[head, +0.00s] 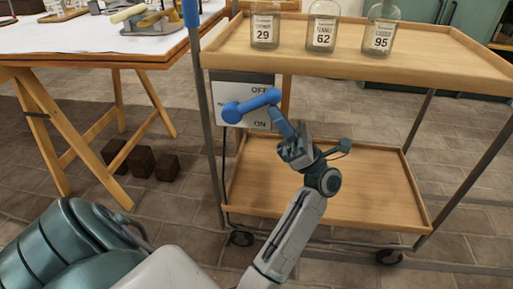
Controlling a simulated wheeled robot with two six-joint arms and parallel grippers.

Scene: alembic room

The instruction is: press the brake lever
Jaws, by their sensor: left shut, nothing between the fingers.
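The brake lever (252,105) is a blue bar with a round knob at its left end. It sits in front of a white plate (227,89) fixed to the wooden trolley, with "OFF" at the top and "ON" at the bottom. The lever slants, its left knob lower than its right end, between the two words. My left gripper (284,124) is shut and empty, just below and right of the lever's right end. It overlaps the lever in the picture; I cannot tell whether they touch. My right gripper is not in view.
The trolley's top shelf (345,62) carries three labelled jars, 29, 62 and 95. Its lower shelf (370,205) looks bare behind my arm. A trestle table (90,55) stands at the left, with dark blocks (142,161) on the floor beneath.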

